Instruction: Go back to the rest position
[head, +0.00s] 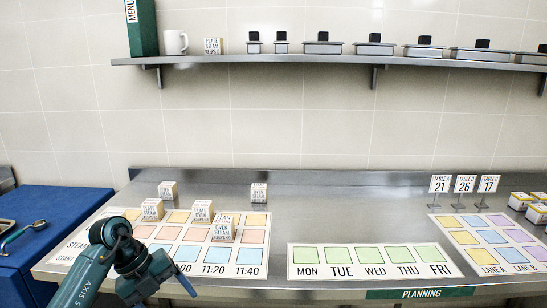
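My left arm rises from the lower left, and its gripper (186,284) hangs at the front edge of the steel counter (277,227), by the time board (247,257). Only a small dark tip of the gripper shows, so I cannot tell whether it is open or shut, and no held thing is visible. My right arm and gripper are out of view.
Labelled blocks (222,231) stand on and behind the time board. A weekday board (372,261) and a lane board (490,238) lie to the right, with numbered signs (465,186) behind. A blue cabinet (62,209) adjoins left. A shelf (330,61) runs above.

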